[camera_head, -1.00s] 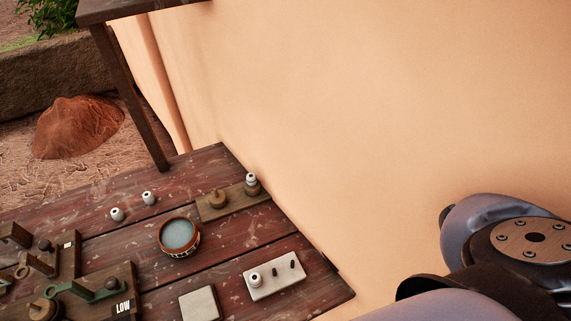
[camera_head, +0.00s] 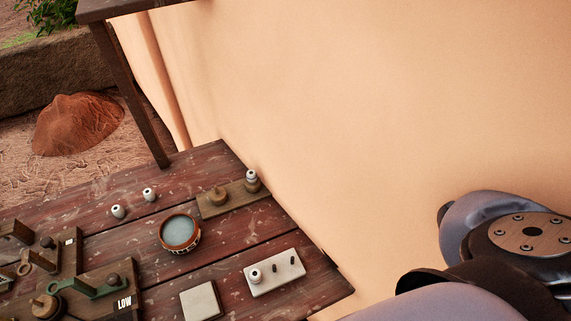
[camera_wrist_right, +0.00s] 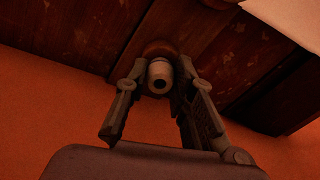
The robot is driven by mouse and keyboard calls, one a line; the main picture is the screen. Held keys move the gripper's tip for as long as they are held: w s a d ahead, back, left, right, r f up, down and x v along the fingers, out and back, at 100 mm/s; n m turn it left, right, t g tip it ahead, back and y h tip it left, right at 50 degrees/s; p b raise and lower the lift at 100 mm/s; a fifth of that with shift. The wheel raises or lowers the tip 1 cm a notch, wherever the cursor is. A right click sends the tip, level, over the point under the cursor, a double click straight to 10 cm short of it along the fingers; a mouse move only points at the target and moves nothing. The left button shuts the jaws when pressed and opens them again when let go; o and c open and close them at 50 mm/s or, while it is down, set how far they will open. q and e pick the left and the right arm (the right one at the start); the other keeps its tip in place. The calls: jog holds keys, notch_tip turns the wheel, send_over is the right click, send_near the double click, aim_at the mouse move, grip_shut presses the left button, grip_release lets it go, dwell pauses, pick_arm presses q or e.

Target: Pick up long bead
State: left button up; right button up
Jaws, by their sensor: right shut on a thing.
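In the right wrist view, my right gripper (camera_wrist_right: 157,85) is shut on a pale bead (camera_wrist_right: 160,71) with a dark hole facing the camera. I see it nearly end-on, so its full length is hidden. A rounded brown thing (camera_wrist_right: 159,47) shows just behind it; I cannot tell whether they touch. In the head view, two small white beads (camera_head: 118,211) (camera_head: 149,194) sit on the table, another bead (camera_head: 256,276) is on a white pegged plate (camera_head: 275,288), and a white piece (camera_head: 251,175) tops a wooden board (camera_head: 236,198). My left gripper is not in view.
A round bowl (camera_head: 180,232) with greyish contents stands mid-table. A pale square tile (camera_head: 201,302) lies at the front. Wooden devices, one marked LOW (camera_head: 124,303), fill the left side. A tan wall (camera_head: 380,110) rises behind the red-brown table (camera_head: 224,256).

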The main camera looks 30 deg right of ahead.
jog(key=shift+c, duration=0.2)
notch_tip(320, 180, up, 20)
jog(key=b, duration=0.2)
dwell(0.3)
dwell(0.4)
